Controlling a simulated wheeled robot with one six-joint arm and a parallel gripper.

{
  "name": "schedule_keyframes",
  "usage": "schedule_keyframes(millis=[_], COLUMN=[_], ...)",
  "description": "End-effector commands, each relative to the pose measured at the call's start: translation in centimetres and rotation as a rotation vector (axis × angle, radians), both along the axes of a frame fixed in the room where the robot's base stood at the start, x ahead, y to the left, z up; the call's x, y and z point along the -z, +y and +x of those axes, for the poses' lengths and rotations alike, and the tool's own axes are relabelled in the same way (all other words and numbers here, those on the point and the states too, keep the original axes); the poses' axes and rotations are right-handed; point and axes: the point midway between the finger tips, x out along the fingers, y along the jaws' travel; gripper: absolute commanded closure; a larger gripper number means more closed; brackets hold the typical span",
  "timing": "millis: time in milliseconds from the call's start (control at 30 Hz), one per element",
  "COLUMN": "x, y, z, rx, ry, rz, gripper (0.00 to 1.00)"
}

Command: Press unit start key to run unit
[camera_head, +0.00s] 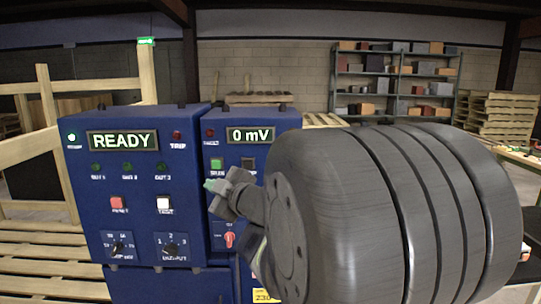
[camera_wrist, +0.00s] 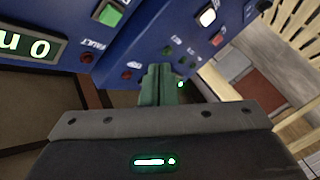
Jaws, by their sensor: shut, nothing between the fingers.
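The unit is a blue cabinet (camera_head: 283,122) with a display reading "0 mV" (camera_head: 250,135). Its green start key (camera_head: 217,164) is on the front, left of a dark key (camera_head: 248,163). The green key also shows at the top of the wrist view (camera_wrist: 110,14). My gripper (camera_head: 209,185) is shut and empty, just below the green key in the head view. In the wrist view its closed fingers (camera_wrist: 158,85) lie below and right of the key, with a visible offset. Contact with the panel cannot be told.
A second blue cabinet (camera_head: 90,222) stands at left, with a "READY" display (camera_head: 123,140), a red key (camera_head: 117,203), a white key (camera_head: 164,204) and knobs. A red rotary switch (camera_head: 229,239) sits below my gripper. My arm hides the unit's lower right. Shelving (camera_head: 395,47) stands behind.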

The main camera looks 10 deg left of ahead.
Motion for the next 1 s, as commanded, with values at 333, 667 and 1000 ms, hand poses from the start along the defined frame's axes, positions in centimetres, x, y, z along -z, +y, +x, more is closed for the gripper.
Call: schedule_keyframes(millis=[333,667,1000], x=[-0.6,-0.6,-0.7], y=[1.1,1.3,2.4], z=[-0.7,0.8,5.4], rx=[-0.047,-0.044,-0.043], ry=[-0.024,-0.022,-0.021], rz=[0.0,-0.001,-0.001], gripper=[1.0,1.0,1.0])
